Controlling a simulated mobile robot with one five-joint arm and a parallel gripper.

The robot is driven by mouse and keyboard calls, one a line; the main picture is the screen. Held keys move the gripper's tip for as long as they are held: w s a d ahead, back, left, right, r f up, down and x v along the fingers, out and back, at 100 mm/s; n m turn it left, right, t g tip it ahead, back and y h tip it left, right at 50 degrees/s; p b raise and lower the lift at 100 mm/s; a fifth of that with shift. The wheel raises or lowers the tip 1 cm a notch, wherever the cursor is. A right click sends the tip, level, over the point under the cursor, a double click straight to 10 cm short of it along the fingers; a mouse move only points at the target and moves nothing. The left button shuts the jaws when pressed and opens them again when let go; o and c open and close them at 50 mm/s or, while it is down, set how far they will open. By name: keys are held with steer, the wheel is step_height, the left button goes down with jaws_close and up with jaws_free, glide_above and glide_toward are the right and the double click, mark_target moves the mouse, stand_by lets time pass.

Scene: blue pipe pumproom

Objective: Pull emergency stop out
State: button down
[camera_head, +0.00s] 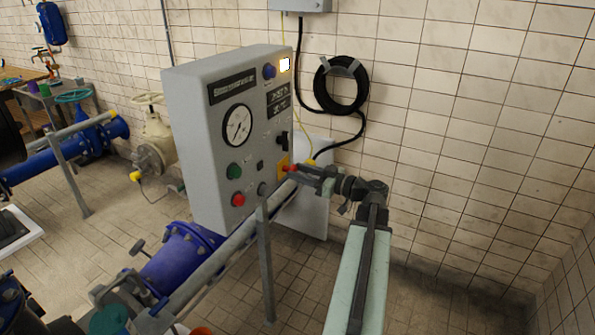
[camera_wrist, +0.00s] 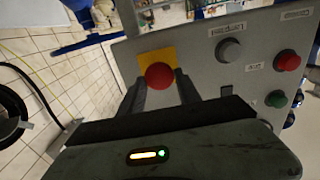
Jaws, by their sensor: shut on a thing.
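The emergency stop is a red round button on a yellow plate. In the wrist view the red button (camera_wrist: 159,76) sits between the two dark fingers of my gripper (camera_wrist: 160,82), with the yellow plate (camera_wrist: 152,58) behind it. My gripper is shut on the button. In the head view my gripper (camera_head: 291,171) reaches the lower right edge of the grey control panel (camera_head: 206,130), where a bit of the red button (camera_head: 291,168) and yellow plate (camera_head: 282,166) shows. The fingers partly hide the button there, and I cannot tell how far out it stands.
Close by on the panel are a black knob (camera_wrist: 229,50), a red button (camera_wrist: 287,60) and a green button (camera_wrist: 276,99). A black hose coil (camera_head: 342,85) hangs on the tiled wall. Floor at right is clear.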

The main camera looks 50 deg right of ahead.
steer(key=shift+s, duration=0.1)
steer(key=c, duration=0.9)
jaws_free()
steer(key=shift+s+d, duration=0.1)
steer(key=shift+s, duration=0.05)
steer(key=v, duration=0.7)
steer(key=shift+s, duration=0.3)
